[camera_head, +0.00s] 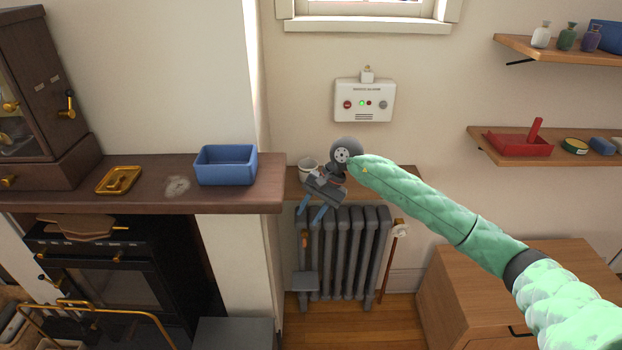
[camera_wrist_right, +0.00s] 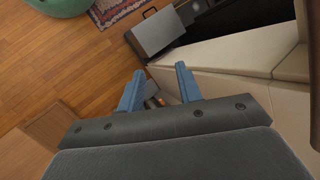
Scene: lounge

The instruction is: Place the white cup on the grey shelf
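The white cup (camera_head: 308,166) stands upright at the left end of the small wooden ledge (camera_head: 292,188) above the radiator; my right gripper hides part of that ledge. My right gripper (camera_head: 310,214) points down in front of the ledge and radiator, just right of and below the cup in the picture. Its blue fingers are apart with nothing held; they also show apart in the right wrist view (camera_wrist_right: 158,88). The cup is not seen in the wrist view. A flat grey surface (camera_head: 235,333) lies low at the bottom; I cannot tell if it is the grey shelf. My left gripper is not in view.
A grey radiator (camera_head: 345,255) stands below the ledge. A dark mantel (camera_head: 255,195) with a blue bin (camera_head: 226,166) juts out at the left. A wooden cabinet (camera_head: 540,275) stands at the right. Wall shelves (camera_head: 490,147) hold several items. Floor shows below the radiator.

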